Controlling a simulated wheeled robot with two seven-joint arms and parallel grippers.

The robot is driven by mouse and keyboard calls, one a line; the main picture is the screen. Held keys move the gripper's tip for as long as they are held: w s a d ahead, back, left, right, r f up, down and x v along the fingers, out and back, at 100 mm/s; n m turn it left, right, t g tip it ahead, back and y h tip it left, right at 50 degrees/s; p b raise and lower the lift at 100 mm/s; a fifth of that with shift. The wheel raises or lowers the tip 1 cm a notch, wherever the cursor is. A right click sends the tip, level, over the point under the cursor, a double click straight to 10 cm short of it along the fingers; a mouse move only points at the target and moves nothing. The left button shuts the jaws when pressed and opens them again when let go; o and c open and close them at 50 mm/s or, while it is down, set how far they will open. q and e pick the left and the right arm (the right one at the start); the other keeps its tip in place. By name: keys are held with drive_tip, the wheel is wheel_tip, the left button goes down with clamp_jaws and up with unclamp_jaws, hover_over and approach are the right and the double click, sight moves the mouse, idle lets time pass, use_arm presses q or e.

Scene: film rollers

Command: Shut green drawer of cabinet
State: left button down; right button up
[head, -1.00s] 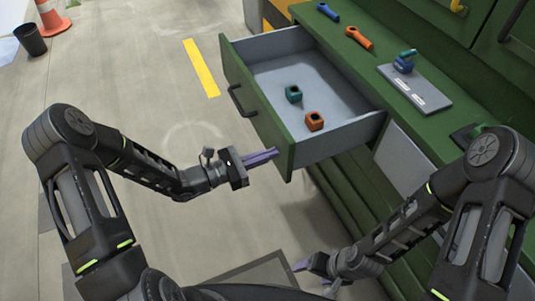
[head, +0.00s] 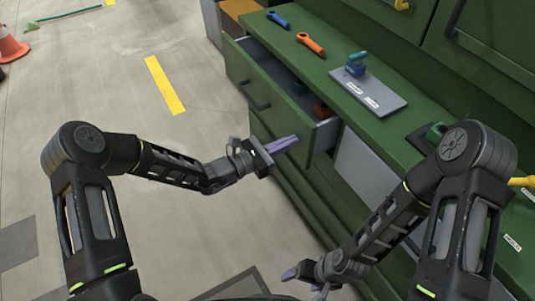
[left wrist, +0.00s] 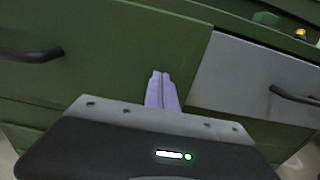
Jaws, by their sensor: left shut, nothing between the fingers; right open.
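The green drawer (head: 284,118) of the cabinet (head: 289,190) is partly open in the head view, with a narrow strip of its grey inside showing. Its dark handle (head: 253,98) is on the front. A teal part (head: 299,88) and an orange part (head: 321,110) lie inside, partly hidden by the front. My left gripper (head: 286,143) is shut and empty, its purple fingers at the right end of the drawer front. In the left wrist view the fingers (left wrist: 162,80) point at the green front (left wrist: 125,50); contact is unclear. My right gripper (head: 290,274) is low, with its fingers apart.
A grey drawer front (head: 362,175) sits right of the green drawer. The green countertop holds a blue tool (head: 278,19), an orange tool (head: 310,44) and a grey plate (head: 385,104) with a blue-green part (head: 356,65).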

use_arm(q)
drive_tip(key=b+x, duration=0.1)
drive_tip(key=x, duration=0.7)
drive_tip(key=shift+f+b, duration=0.1)
drive_tip(key=shift+b, duration=0.25)
drive_tip(key=shift+w+d, duration=0.1)
drive_tip(key=shift+d, duration=0.15)
drive_tip(key=shift+r, duration=0.2)
use_arm(e)
wheel_tip(320, 180, down, 2)
drive_tip(key=shift+s+a+f, duration=0.1)
use_arm(q)
drive_tip(key=shift+w+r, duration=0.1)
drive_tip(key=shift+r, duration=0.05)
drive_tip(key=shift+a, duration=0.1)
use_arm(e)
drive_tip(key=shift+s, duration=0.1)
